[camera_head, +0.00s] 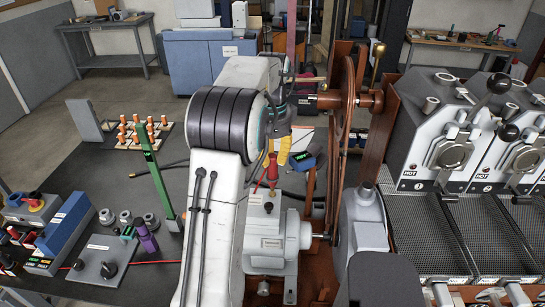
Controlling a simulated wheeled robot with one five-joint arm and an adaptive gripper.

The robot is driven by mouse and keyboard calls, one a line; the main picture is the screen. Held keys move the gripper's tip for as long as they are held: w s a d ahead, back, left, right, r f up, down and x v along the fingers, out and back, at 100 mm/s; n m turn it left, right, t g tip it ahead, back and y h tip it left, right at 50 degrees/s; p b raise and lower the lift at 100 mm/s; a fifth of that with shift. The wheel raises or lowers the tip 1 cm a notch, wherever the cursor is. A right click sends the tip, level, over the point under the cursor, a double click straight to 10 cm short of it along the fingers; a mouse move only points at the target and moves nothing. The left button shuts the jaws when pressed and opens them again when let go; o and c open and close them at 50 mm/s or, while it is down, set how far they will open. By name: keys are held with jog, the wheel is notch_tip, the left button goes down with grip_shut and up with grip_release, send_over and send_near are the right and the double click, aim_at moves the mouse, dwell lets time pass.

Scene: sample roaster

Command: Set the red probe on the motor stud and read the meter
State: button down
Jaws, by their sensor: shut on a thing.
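The red probe (272,170) stands roughly upright, tip down, just above the grey motor (275,241). My gripper (274,158) is partly hidden behind my own arm; it is shut on the red probe. The probe's tip is close to the studs (268,207) on top of the motor; I cannot tell whether it touches one. A small blue meter (302,160) with a lit green display lies right of the gripper. Its reading is too small to make out.
A large brown belt wheel (344,130) and its frame stand close right of the motor. Roaster units (450,145) fill the right side. A green post (148,165), a grey switch plate (100,260) and a blue box (66,223) stand on the dark bench at left.

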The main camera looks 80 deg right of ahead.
jog(key=shift+f+b, duration=0.35)
jog(key=shift+f, duration=0.2)
dwell(0.9)
jog(key=shift+r+p, duration=0.35)
jog(key=shift+r, duration=3.2)
